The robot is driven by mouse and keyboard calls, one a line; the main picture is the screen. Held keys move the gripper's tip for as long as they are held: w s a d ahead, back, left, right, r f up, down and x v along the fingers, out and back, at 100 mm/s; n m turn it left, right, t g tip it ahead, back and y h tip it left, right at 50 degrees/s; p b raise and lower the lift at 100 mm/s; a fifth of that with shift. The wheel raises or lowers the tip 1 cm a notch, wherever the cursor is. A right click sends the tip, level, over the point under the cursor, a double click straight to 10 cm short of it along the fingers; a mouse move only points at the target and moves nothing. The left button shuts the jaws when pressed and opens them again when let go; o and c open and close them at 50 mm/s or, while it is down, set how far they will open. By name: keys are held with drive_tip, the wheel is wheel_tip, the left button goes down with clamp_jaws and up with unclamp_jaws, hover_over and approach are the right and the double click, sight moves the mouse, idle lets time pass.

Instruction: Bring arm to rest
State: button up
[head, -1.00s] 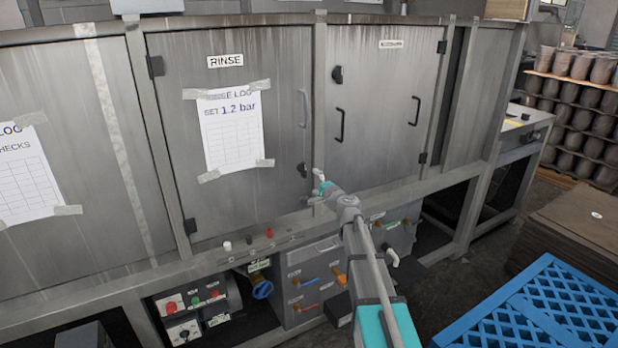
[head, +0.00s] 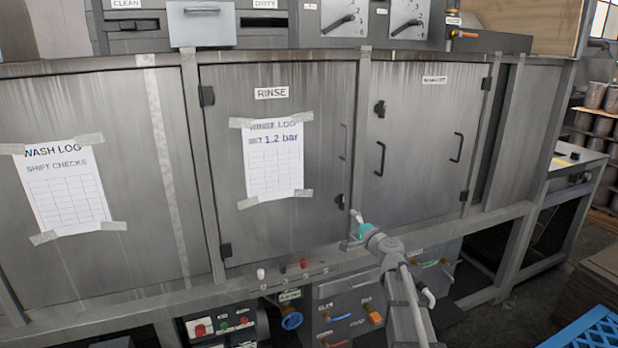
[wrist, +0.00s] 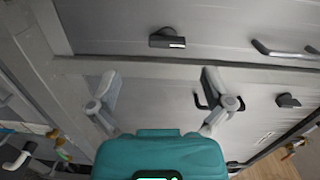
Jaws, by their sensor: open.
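The grey door panels and a frame rail lie beyond the fingertips. In the head view the gripper is small and seen from behind, and I cannot tell its exact distance from the machine.
A second door (head: 420,150) with black handles stands right of the rinse door. Knobs, a blue valve (head: 291,320) and pipes are below the frame rail. A blue plastic crate or pallet (head: 590,335) is at the lower right. A wash log sheet (head: 67,195) hangs at left.

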drive_tip(key=s+a+f+n+g, duration=0.5)
drive_tip(key=s+f, duration=0.1)
drive_tip(key=s, duration=0.2)
drive_tip(key=s+a+f+n+g, duration=0.4)
drive_tip(key=s+f+n+g, duration=0.15)
drive_tip(key=s, duration=0.25)
drive_tip(key=s+d+f+n+g+h, duration=0.25)
drive_tip(key=s+f, duration=0.25)
drive_tip(key=s, duration=0.5)
drive_tip(key=s+d+f+g+h, duration=0.1)
drive_tip(key=s+d+g+h, duration=0.25)
drive_tip(key=s, duration=0.25)
wheel_tip(320, 180, up, 12)
drive_tip(key=p, duration=1.2)
drive_tip(key=shift+s+h, duration=0.3)
drive_tip(key=shift+s, duration=0.1)
